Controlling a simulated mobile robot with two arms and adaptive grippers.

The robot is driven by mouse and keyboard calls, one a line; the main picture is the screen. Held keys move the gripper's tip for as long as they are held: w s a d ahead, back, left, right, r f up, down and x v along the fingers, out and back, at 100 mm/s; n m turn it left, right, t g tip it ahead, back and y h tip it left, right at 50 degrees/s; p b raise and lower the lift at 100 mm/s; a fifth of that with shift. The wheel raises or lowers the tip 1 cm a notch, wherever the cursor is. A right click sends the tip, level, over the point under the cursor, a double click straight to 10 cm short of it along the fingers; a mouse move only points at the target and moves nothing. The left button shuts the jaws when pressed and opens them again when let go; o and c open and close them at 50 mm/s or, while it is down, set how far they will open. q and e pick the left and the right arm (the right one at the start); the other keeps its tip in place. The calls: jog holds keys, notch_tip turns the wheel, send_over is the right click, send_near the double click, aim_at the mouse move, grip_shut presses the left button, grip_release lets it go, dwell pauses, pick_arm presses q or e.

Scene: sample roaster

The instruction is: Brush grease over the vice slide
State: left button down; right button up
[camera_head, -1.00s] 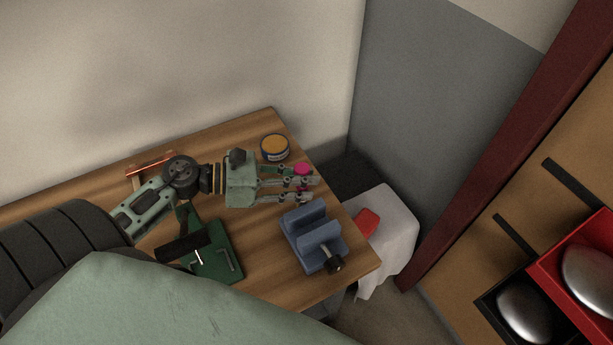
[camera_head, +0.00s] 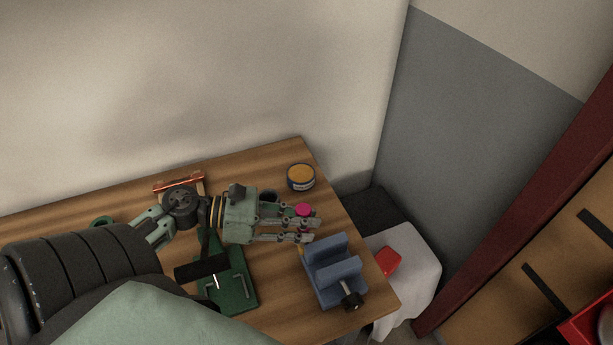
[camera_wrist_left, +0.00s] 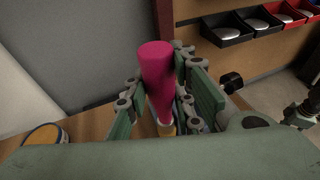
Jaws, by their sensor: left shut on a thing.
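My left gripper (camera_head: 305,224) is shut on a brush with a pink handle (camera_head: 304,209). In the left wrist view the pink handle (camera_wrist_left: 157,75) stands up between the fingers, with a yellowish part below it. The blue vice (camera_head: 334,272) stands on the wooden bench near its right front corner, just in front of and right of the gripper. The brush's lower end is near the vice's back left side; whether it touches cannot be told. An open tin of orange-yellow grease (camera_head: 301,177) stands behind the gripper and also shows in the left wrist view (camera_wrist_left: 44,136).
A green board (camera_head: 236,285) with metal tools lies left of the vice. A small wooden rack with a red bar (camera_head: 179,182) stands at the back left. Beyond the bench's right edge, a red object (camera_head: 388,261) lies on a white cloth (camera_head: 415,265). A wall closes the back.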

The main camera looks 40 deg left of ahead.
pick_arm(q)
jog(key=shift+w+d+b, duration=0.55)
jog(key=shift+w+d, duration=1.7)
jog(key=shift+w, duration=1.6)
jog(key=shift+s+a+f+b, duration=0.1)
jog(key=shift+s+a+b, duration=0.1)
jog(key=shift+s+a, duration=0.85)
jog(key=shift+s+a+r+b, duration=0.15)
jog(key=shift+s+a, duration=0.35)
jog(key=shift+s, duration=1.1)
jog(key=shift+s+a+f+b, duration=0.2)
jog(key=shift+s+a, duration=0.55)
jog(key=shift+s, duration=0.55)
